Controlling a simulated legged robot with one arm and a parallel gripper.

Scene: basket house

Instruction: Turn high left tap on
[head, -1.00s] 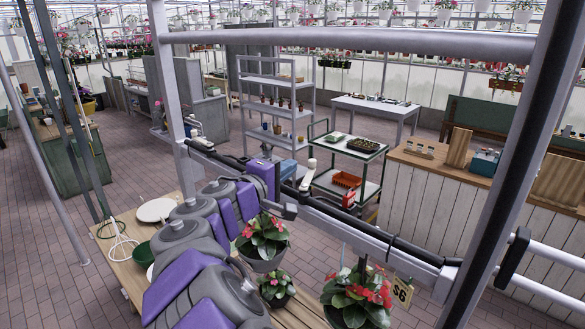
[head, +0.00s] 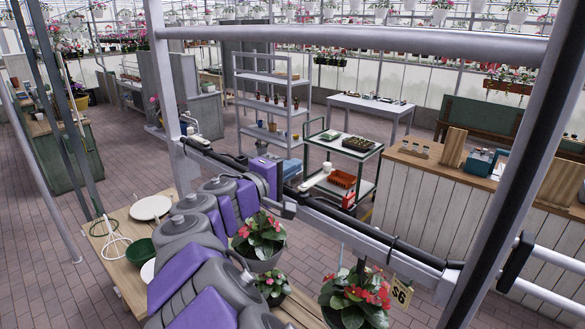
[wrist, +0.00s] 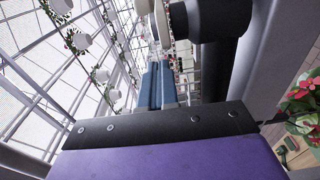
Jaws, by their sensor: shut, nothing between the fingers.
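A pale fitting with a dark part (head: 192,132), which may be the high left tap, sits where the grey rail (head: 360,231) meets the left upright post. It is small and I cannot make out its handle or setting. My purple and grey arm reaches up from the bottom to just behind the rail. In the wrist view, my blue gripper fingers (wrist: 157,80) are together and empty beyond a black bracket. A thick black cylinder (wrist: 215,20) and a pale round part (wrist: 162,20) are close ahead, apart from the fingertips as far as I can tell.
A wooden table (head: 125,262) with plates and potted red-flowered plants (head: 259,238) stands under my arm. Behind the rail are a cart (head: 358,148), grey shelves (head: 268,108) and a wooden counter (head: 445,180). Brick floor is open at left.

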